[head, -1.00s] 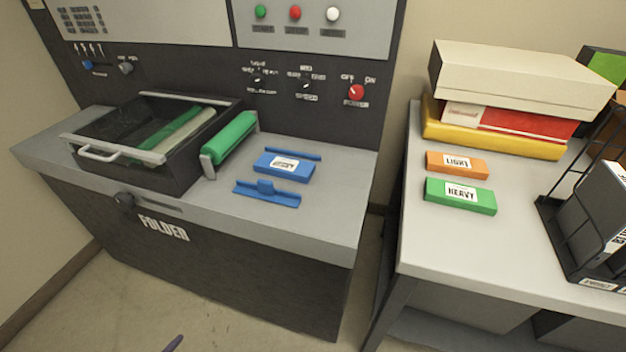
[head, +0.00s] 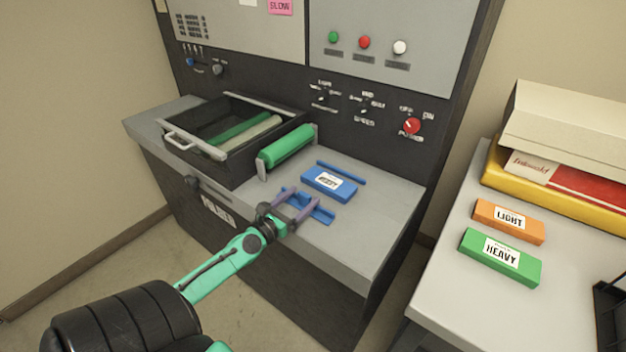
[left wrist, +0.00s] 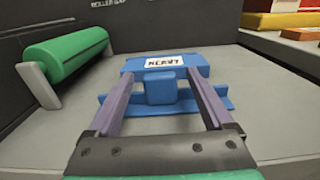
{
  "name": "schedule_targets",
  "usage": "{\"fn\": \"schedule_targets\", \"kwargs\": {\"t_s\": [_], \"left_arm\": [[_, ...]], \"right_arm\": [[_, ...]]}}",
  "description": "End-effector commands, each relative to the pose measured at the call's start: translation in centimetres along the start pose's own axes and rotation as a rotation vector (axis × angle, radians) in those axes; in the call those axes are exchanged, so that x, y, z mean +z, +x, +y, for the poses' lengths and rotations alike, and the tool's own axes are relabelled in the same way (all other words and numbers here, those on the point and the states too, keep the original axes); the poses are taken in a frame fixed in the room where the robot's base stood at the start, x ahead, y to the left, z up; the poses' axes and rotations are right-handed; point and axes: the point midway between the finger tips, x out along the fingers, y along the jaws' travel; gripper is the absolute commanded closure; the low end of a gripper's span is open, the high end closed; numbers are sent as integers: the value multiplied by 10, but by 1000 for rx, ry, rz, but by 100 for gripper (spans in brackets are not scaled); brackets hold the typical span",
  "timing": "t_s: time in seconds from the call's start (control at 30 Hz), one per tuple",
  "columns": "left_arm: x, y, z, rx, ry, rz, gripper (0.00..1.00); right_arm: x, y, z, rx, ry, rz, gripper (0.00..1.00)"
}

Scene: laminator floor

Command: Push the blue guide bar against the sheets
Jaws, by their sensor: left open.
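The blue guide bar (head: 322,215) lies on the grey machine top, on the near side of a blue pack of sheets (head: 327,183) with a white label. In the left wrist view the bar's raised block (left wrist: 160,88) stands in front of the labelled pack (left wrist: 190,65). A narrow gap seems to lie between bar and pack. My left gripper (head: 302,197) is open and empty at the bar. In the left wrist view its two purple fingers (left wrist: 160,78) reach over the bar, one on each side of the raised block. My right gripper is out of view.
A thin blue rail (head: 341,172) lies behind the pack. A green roller (head: 288,147) and a black tray (head: 210,150) stand to the left. The control panel rises behind. An orange box (head: 508,221) and a green box (head: 500,257) lie on the right table.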

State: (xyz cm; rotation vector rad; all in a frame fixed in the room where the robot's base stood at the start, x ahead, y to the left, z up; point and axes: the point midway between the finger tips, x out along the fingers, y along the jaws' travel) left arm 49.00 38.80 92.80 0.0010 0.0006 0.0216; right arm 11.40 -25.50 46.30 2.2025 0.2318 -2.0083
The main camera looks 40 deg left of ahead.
Motion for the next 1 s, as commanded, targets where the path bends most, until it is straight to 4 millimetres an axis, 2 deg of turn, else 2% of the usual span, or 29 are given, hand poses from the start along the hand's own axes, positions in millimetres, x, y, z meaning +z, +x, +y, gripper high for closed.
{"fn": "schedule_targets", "kwargs": {"t_s": [0.1,0.23,0.37,0.57,0.6,0.67,0.8,1.0], "left_arm": [[4,27,0,0,1,-3,15],[0,45,0,1,-1,-1,15],[-1,52,0,0,0,0,15],[-2,52,0,0,0,1,15],[-2,52,0,0,0,0,23],[-2,52,0,0,0,1,46],[-2,52,0,0,0,1,99],[-1,53,0,0,0,0,100]], "right_arm": [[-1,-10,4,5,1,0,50],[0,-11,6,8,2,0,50],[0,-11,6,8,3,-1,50],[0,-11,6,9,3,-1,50],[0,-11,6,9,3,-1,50],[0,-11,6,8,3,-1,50],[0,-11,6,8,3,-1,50],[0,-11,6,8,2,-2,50]]}}
